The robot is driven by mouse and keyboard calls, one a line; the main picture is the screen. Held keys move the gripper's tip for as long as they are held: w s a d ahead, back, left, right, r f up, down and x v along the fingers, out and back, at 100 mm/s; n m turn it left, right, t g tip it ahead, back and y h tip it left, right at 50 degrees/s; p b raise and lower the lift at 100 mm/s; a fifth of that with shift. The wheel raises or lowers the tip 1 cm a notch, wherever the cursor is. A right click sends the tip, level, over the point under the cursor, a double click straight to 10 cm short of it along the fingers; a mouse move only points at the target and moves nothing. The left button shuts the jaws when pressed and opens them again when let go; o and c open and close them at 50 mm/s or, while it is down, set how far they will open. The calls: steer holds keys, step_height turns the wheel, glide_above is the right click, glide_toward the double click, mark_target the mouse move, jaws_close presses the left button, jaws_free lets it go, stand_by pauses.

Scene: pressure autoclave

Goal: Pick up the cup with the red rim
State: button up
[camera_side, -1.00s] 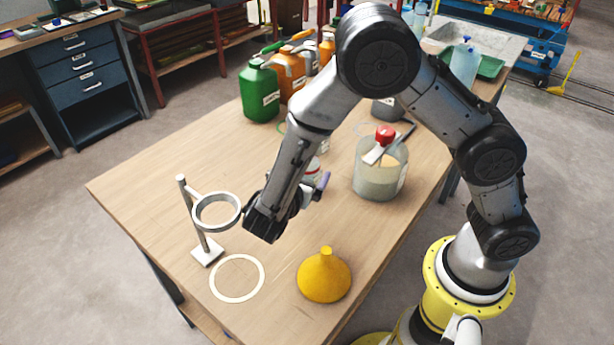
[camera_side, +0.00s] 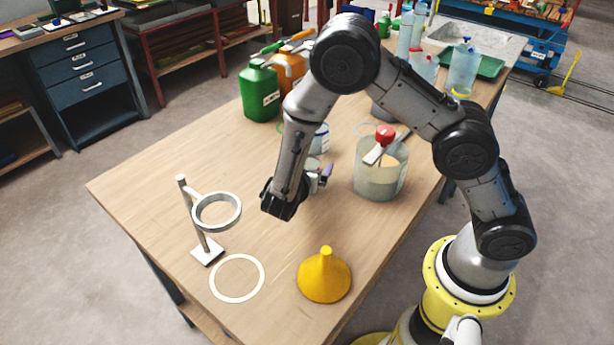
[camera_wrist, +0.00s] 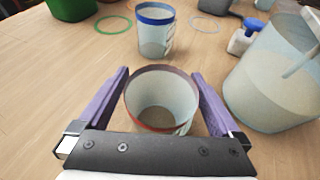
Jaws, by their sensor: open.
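The cup with the red rim (camera_wrist: 160,105) is clear and upright in the wrist view. Its rim looks dark red, and its near side is partly hidden by my gripper's body. My gripper (camera_wrist: 160,78) is open, with one purple finger on each side of the cup and small gaps visible between fingers and wall. In the side view my gripper (camera_side: 320,178) is low over the middle of the table, and the cup is mostly hidden behind it.
A blue-rimmed cup (camera_wrist: 155,32) stands just beyond. A large clear vessel (camera_side: 380,175) with a red knob is close on the right. A yellow funnel (camera_side: 324,277), a ring stand (camera_side: 208,250) and green and orange jugs (camera_side: 259,92) are around.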

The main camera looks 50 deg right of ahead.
steer(key=c, duration=1.4)
steer(key=shift+o, duration=0.2)
